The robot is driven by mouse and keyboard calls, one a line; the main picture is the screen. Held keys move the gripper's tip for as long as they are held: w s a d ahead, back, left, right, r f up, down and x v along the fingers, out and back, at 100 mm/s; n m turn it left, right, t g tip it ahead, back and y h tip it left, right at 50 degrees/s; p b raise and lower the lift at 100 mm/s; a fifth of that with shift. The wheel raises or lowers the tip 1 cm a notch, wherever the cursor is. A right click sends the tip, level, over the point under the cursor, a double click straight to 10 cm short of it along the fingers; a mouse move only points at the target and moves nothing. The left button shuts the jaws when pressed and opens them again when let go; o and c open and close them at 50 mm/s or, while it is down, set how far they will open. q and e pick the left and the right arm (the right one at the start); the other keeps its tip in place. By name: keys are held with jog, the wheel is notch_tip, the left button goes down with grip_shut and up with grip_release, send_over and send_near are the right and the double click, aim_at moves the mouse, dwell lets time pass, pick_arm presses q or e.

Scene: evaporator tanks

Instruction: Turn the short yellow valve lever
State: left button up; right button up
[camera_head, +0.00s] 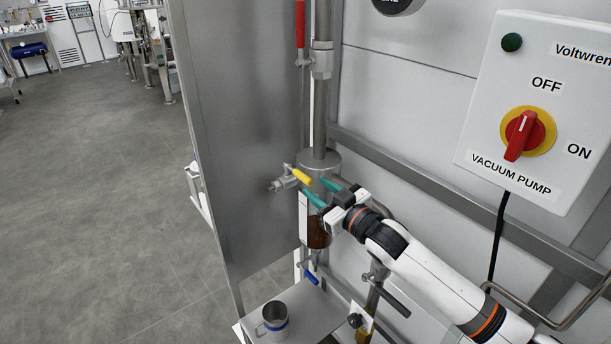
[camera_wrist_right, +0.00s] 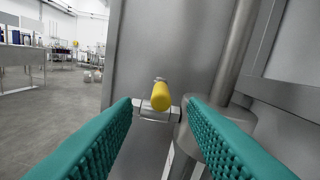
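The short yellow valve lever (camera_head: 301,177) sits on a metal valve at the side of the steel vessel, in the middle of the head view. In the right wrist view the yellow lever (camera_wrist_right: 161,96) points toward the camera, between and beyond the two teal fingers. My right gripper (camera_head: 322,193) is open, with its fingertips close to the lever; it also shows in the right wrist view (camera_wrist_right: 161,103). No contact between fingers and lever is visible. My left gripper is not in view.
A steel panel (camera_head: 215,130) stands left of the valve. A vertical pipe (camera_head: 321,110) rises behind it. A blue lever (camera_head: 309,276) and a metal mug (camera_head: 272,322) are below. A vacuum pump switch box (camera_head: 540,110) is at the right.

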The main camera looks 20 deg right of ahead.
aim_at(311, 184)
jog(key=x, duration=0.5)
jog(key=shift+w+a+p, duration=0.1)
jog(key=shift+w+p, duration=0.2)
jog(key=shift+p, duration=0.1)
grip_shut()
